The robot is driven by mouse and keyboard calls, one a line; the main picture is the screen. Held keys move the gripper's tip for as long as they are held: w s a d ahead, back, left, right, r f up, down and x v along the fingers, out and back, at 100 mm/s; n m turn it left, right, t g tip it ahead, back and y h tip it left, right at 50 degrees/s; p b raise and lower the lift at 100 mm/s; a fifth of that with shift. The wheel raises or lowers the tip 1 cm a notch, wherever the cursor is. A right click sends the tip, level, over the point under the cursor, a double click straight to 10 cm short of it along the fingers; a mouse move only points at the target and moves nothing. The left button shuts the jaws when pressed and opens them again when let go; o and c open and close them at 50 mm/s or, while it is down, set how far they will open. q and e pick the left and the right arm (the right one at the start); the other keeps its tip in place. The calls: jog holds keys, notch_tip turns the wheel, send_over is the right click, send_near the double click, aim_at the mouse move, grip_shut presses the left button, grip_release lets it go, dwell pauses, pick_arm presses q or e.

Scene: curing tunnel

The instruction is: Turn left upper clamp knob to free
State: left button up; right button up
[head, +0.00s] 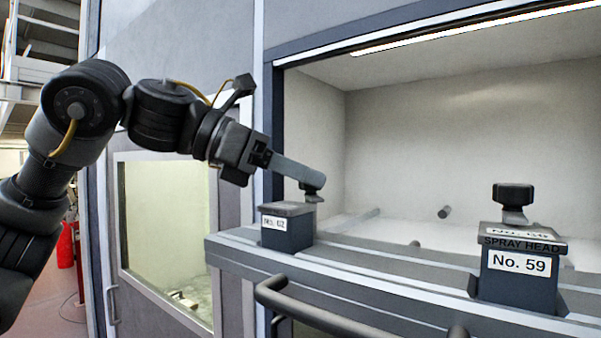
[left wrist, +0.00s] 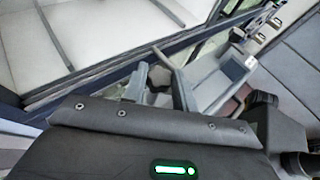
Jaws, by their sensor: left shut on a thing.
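The left clamp block (head: 288,232) is a dark grey box with a white "No." label, on the ledge below the chamber opening. Its dark knob (head: 313,191) shows only in part, at the block's upper right. My left gripper (head: 311,178) reaches in from the left, its long grey fingers tilted down to the right and shut on the knob. The fingers hide most of the knob, so I cannot tell which way it is turned. The fingers also show in the left wrist view (left wrist: 157,75). My right gripper is not in view.
A second clamp block (head: 520,270), labelled "No. 59" and "SPRAY HEAD", stands on the right with a dark knob (head: 513,195) on top. A bar handle (head: 310,312) juts out below the ledge. The bright chamber behind is mostly empty, with a few short rods.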

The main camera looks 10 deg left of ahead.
pick_arm(q)
jog(key=n+t, duration=0.1)
jog(key=n+t+y+b, duration=0.2)
jog(key=shift+s+d+n+t, duration=0.15)
jog(key=shift+s+n+t, duration=0.15)
jog(key=shift+t, duration=0.1)
jog(key=n+t+y+b, duration=0.1)
jog(key=n+t+y, duration=0.1)
jog(key=n+y, duration=0.1)
jog(key=shift+s+d, duration=0.1)
jog(key=shift+d+n+t+y+b, duration=0.1)
jog(key=shift+n+t+y+b, duration=0.2)
jog(key=shift+n+t+y, duration=0.6)
jog(key=shift+n+y, duration=0.4)
jog(key=shift+y, duration=0.1)
jog(key=o, duration=1)
